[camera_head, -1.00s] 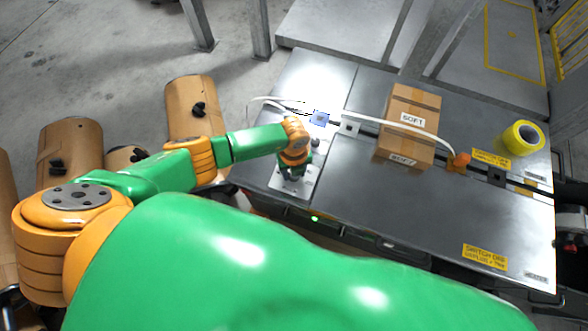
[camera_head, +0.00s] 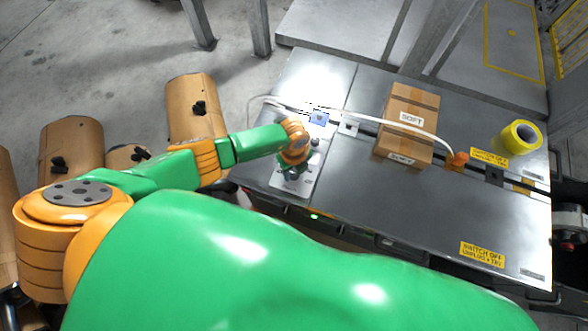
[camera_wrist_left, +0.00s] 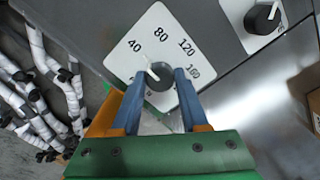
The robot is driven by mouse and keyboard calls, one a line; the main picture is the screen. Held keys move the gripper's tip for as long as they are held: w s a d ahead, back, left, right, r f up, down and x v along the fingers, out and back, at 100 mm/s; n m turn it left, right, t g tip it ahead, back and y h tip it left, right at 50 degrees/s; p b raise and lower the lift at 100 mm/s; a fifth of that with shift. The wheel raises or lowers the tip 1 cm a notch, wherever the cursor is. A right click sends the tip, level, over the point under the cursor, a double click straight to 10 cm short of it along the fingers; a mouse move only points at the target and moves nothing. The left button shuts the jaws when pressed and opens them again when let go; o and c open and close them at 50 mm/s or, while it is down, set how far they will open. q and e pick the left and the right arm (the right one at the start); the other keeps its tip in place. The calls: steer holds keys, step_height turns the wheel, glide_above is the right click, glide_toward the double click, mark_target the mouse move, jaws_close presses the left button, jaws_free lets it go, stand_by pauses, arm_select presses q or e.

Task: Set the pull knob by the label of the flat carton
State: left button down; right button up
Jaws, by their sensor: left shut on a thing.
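My left gripper (camera_head: 292,172) is at the near left end of the metal bench. In the left wrist view its two blue fingers (camera_wrist_left: 160,80) are shut on a dark round knob (camera_wrist_left: 158,84) on a white dial plate (camera_wrist_left: 125,62). The plate is marked 40, 80, 120 and 160. The knob's white pointer points up and left, roughly at 40. The brown carton (camera_head: 398,132) stands on the bench, with a white label (camera_head: 411,118) on top that appears to read SOFT. My right gripper is out of view.
A second dark knob (camera_wrist_left: 263,18) sits on another white plate at the wrist view's upper right. A white cable runs across the bench to an orange plug (camera_head: 457,160).

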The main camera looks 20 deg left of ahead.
mark_target(294, 173)
arm_select(q)
steer(key=shift+c, duration=2.1)
jaws_free()
step_height(294, 173, up, 6)
steer(key=shift+r+p, duration=0.1)
steer(key=shift+p, duration=0.7)
steer(key=shift+r, duration=0.45)
